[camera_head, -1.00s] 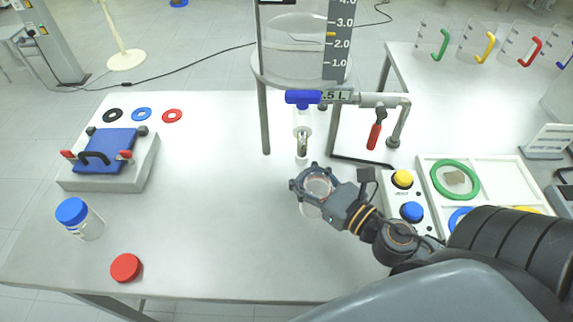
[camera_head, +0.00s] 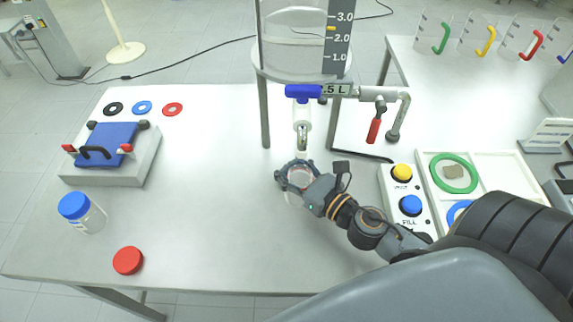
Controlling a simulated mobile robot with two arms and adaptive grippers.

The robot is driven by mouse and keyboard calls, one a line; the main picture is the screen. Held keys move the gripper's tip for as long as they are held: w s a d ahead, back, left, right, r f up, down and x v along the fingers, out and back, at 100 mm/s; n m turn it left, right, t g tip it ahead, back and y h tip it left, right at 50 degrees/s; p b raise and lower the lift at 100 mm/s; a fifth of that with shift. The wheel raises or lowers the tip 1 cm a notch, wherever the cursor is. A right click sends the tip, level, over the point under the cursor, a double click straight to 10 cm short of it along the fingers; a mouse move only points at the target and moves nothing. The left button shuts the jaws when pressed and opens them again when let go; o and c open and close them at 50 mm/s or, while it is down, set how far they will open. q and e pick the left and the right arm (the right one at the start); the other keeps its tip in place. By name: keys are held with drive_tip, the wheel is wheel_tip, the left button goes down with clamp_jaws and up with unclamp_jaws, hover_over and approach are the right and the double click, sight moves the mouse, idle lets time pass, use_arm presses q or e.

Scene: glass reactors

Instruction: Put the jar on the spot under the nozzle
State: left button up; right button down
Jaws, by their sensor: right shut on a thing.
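My right gripper (camera_head: 294,175) is shut around a clear open jar (camera_head: 297,196), with its fingers near the jar's rim. The jar is upright, and its lower part shows just below the gripper. The metal nozzle (camera_head: 302,139) hangs from the blue-handled valve (camera_head: 303,91) under the glass reactor (camera_head: 292,50). In the picture the jar's mouth is just below the nozzle tip; I cannot tell whether it is directly beneath it. The spot under the nozzle is hidden or not distinguishable. My left gripper is not in view.
A blue-capped jar (camera_head: 82,212) and a red lid (camera_head: 128,260) are on the table's left part. A grey block with a blue plate (camera_head: 107,146) stands behind them. A button box (camera_head: 408,206) and white tray (camera_head: 478,158) are at right. The reactor's legs (camera_head: 264,112) rise beside the nozzle.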

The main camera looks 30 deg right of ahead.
sight(309, 183)
drive_tip(key=c, duration=0.6)
unclamp_jaws()
drive_tip(key=shift+f, duration=0.1)
drive_tip(key=shift+r, duration=0.25)
drive_tip(key=b+v, duration=0.1)
drive_tip(key=v, duration=0.2)
drive_tip(key=b+v, duration=0.2)
drive_tip(key=v, duration=0.1)
drive_tip(key=b+v, duration=0.2)
drive_tip(key=v, duration=0.2)
drive_tip(key=shift+f, duration=0.3)
drive_tip(key=shift+b+v, duration=0.45)
drive_tip(key=shift+v, duration=0.6)
drive_tip(key=shift+r, duration=0.15)
